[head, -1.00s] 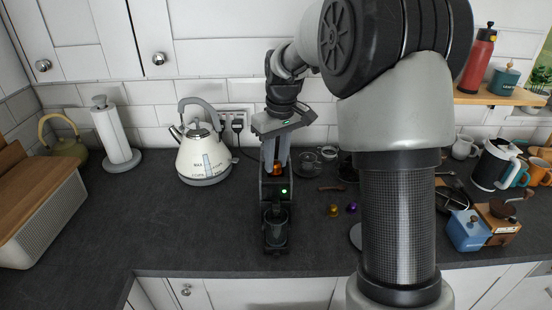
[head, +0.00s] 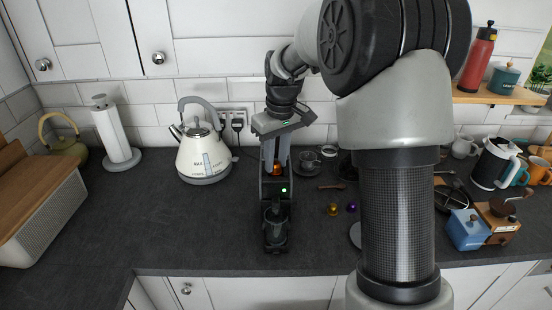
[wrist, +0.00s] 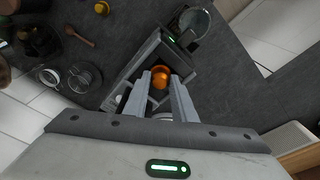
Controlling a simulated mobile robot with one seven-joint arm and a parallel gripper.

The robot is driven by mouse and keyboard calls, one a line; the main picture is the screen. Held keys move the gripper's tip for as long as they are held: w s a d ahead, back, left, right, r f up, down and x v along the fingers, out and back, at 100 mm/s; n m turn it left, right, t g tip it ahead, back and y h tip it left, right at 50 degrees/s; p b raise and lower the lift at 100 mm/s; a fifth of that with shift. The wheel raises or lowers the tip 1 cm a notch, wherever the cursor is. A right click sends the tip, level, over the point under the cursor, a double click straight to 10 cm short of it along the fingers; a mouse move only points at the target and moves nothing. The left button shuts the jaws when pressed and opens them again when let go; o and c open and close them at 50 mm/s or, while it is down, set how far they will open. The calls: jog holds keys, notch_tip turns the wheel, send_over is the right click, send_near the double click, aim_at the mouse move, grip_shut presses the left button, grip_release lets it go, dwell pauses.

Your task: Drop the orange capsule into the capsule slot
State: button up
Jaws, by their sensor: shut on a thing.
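The orange capsule (wrist: 160,77) sits between the fingertips of my gripper (wrist: 161,84) in the wrist view. In the head view, the capsule (head: 277,169) shows as a small orange spot below the fingers of my gripper (head: 276,163). The fingers point down and are shut on the capsule. It is right over the top of the dark coffee machine (head: 276,190), which has a green light on its front. The machine (wrist: 143,58) also shows in the wrist view. The capsule slot is not clearly visible, and I cannot tell how far the capsule is above it.
A cream kettle (head: 200,158) stands left of the machine. A glass cup (head: 309,161), a wooden spoon (head: 331,186), a gold capsule (head: 333,209) and a purple capsule (head: 352,207) lie to its right. The worktop (head: 150,215) at left front is clear.

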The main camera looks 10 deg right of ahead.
jog(key=o, duration=1.1)
jog(key=shift+r+p, duration=2.3)
jog(key=shift+r, duration=0.65)
